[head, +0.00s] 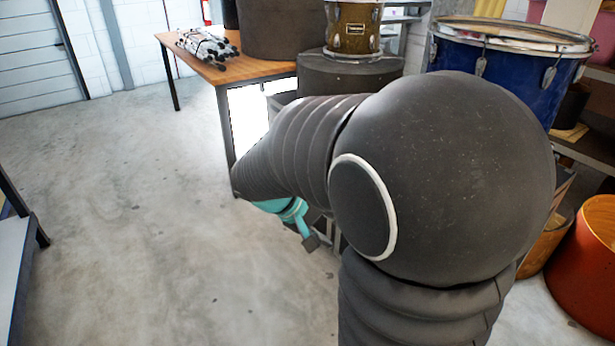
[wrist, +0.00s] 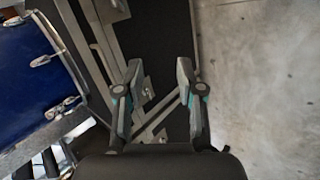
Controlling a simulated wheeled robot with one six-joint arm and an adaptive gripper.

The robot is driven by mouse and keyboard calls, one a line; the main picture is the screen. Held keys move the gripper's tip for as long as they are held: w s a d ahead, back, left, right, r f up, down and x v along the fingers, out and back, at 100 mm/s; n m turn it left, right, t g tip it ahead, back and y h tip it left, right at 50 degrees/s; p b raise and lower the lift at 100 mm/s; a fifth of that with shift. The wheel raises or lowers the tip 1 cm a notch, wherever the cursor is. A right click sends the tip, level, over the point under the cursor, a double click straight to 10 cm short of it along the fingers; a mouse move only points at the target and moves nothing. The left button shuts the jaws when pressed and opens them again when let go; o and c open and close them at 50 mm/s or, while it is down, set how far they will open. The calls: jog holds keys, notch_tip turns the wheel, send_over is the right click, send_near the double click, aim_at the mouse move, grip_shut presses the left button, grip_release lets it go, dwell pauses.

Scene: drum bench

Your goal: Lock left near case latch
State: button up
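Small metal fittings show by the left finger, but I cannot tell whether one is the left near case latch. In the head view my arm hides most of that area; only a teal part and a dark fingertip of my gripper (head: 311,242) show.
A blue drum (head: 495,75) stands right of my arm, and a blue drum also fills the left of the wrist view (wrist: 30,75). A wooden table (head: 260,68) stands behind, near a gold drum (head: 353,25). An orange drum (head: 585,262) is far right.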

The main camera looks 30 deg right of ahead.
jog(key=w+d+f+n+t+h, duration=0.1)
jog(key=w+d+f+h, duration=0.35)
jog(key=w+f, duration=0.35)
jog(key=w+d+f+n+t+h, duration=0.2)
jog(key=w+d+f+h, duration=0.35)
jog(key=w, duration=0.55)
jog(key=w+d+f+p, duration=0.1)
jog(key=d+p, duration=0.1)
jog(key=d, duration=1)
jog(key=shift+f, duration=0.2)
grip_shut()
